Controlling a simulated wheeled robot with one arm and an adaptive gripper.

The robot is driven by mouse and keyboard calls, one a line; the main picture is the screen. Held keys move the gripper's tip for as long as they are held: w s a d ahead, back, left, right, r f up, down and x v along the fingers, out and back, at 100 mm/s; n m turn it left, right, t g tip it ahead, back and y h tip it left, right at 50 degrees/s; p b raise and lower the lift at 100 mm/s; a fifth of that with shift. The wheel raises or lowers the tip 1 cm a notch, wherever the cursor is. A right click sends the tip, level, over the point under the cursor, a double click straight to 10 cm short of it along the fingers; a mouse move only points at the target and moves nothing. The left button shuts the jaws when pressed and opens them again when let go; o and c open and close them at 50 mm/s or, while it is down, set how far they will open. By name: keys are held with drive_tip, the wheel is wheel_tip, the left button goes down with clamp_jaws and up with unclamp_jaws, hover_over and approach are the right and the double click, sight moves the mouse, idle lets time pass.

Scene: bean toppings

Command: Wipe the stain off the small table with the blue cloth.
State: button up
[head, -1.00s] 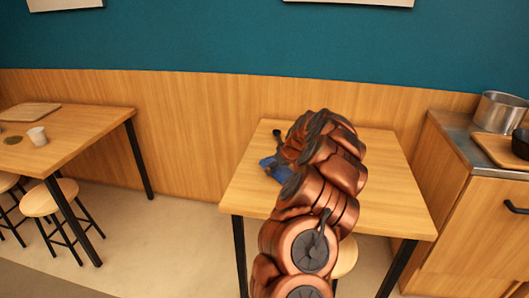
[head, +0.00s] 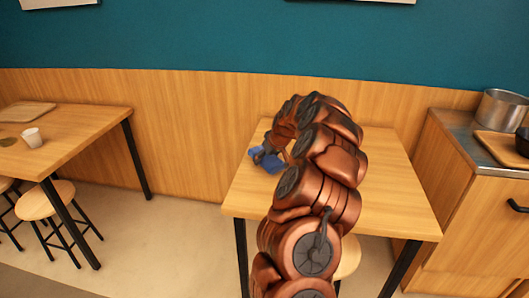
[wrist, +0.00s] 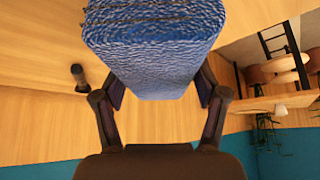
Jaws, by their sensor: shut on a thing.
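My gripper (wrist: 160,88) is shut on the folded blue cloth (wrist: 155,45), which fills the top middle of the wrist view. In the head view the cloth (head: 268,160) shows at the left part of the middle wooden table (head: 395,180), beside my curled arm. I cannot tell whether it touches the tabletop. My arm hides much of that table, and I see no stain on its visible part. A flat brownish round patch (head: 9,144) lies on the left table (head: 75,140); I cannot tell whether it is a stain.
A white cup (head: 32,138) and a wooden board (head: 25,112) are on the left table. Stools (head: 45,200) stand under it. A counter at the right holds a metal pot (head: 502,110) and a board (head: 500,148). Open floor (head: 180,230) lies between the tables.

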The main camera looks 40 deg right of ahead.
drive_tip(key=shift+r, duration=1.85)
